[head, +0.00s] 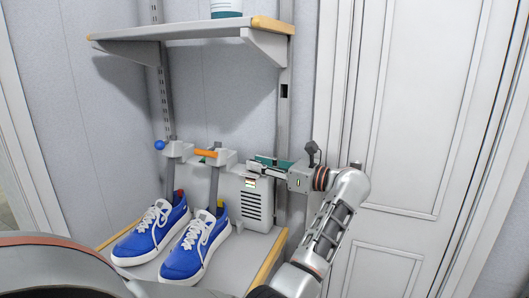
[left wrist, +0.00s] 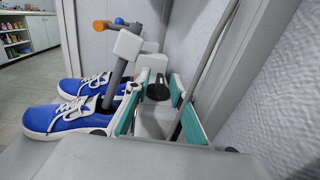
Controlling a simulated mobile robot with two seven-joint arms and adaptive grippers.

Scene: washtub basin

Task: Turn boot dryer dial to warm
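The boot dryer (head: 255,205) is a pale grey unit with vents on the lower shelf, with upright tubes beside it. In the left wrist view its black dial (left wrist: 158,92) faces me. My left gripper (head: 262,165) is at the dryer's upper front. In the left wrist view the gripper (left wrist: 158,115) is open, with one teal-padded finger on each side of the dial; the fingers look apart from it. A small coloured label (head: 250,182) shows below the gripper in the head view, too small to read. The dial is hidden there by the gripper. My right gripper is not in view.
Blue shoes (head: 195,245) stand on the lower shelf (head: 240,262), left of the dryer's vents. Orange (head: 205,153) and blue (head: 159,145) knobs stick out above them. An upper shelf (head: 185,32) overhangs. A white door (head: 410,120) stands at the right.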

